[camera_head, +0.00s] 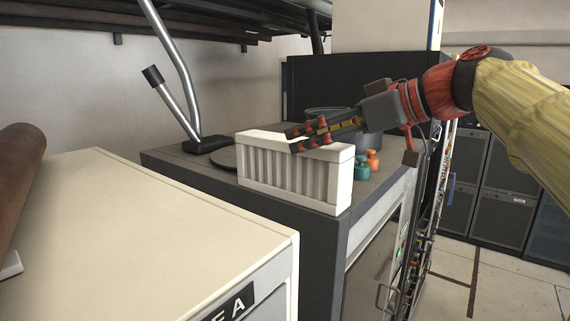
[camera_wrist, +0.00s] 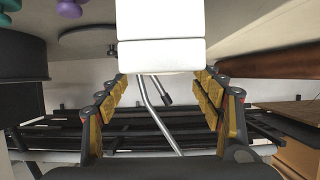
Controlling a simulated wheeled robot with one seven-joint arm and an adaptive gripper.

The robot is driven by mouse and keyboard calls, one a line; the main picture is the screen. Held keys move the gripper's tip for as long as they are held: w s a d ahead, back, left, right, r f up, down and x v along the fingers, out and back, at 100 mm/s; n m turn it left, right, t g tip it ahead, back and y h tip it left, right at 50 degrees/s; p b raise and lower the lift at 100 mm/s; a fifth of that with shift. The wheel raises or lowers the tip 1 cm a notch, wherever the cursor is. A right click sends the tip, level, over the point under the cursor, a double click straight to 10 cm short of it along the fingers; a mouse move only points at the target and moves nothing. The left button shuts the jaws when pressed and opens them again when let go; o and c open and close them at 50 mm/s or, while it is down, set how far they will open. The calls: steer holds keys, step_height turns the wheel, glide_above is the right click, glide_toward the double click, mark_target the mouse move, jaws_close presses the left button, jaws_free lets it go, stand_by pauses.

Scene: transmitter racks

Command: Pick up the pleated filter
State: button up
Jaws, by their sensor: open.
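The pleated filter (camera_head: 285,178) is a white upright block with vertical grey pleats in its side. It stands near the front edge of a dark grey cabinet top (camera_head: 190,161). My gripper (camera_head: 296,139) reaches in from the right, its fingers at the filter's top edge in the head view. In the wrist view the filter (camera_wrist: 160,37) shows as a white block at the top centre, between the spread yellow-padded fingers (camera_wrist: 160,85). The fingers are open, with gaps on both sides of the block. I cannot tell whether either finger touches it.
A flat dark disc (camera_head: 226,157) and a stand with metal rods (camera_head: 181,105) are at left. A cream cabinet (camera_head: 150,225) fills the foreground.

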steer(key=x, duration=0.1)
steer(key=p+x, duration=0.1)
steer(key=x, duration=0.1)
steer(key=p+x, duration=0.1)
steer(key=x, duration=0.1)
steer(key=shift+a+r, duration=0.2)
steer(key=shift+a, duration=0.1)
steer(key=shift+w+a+f, duration=0.2)
steer(key=shift+c, duration=1.3)
jaws_close()
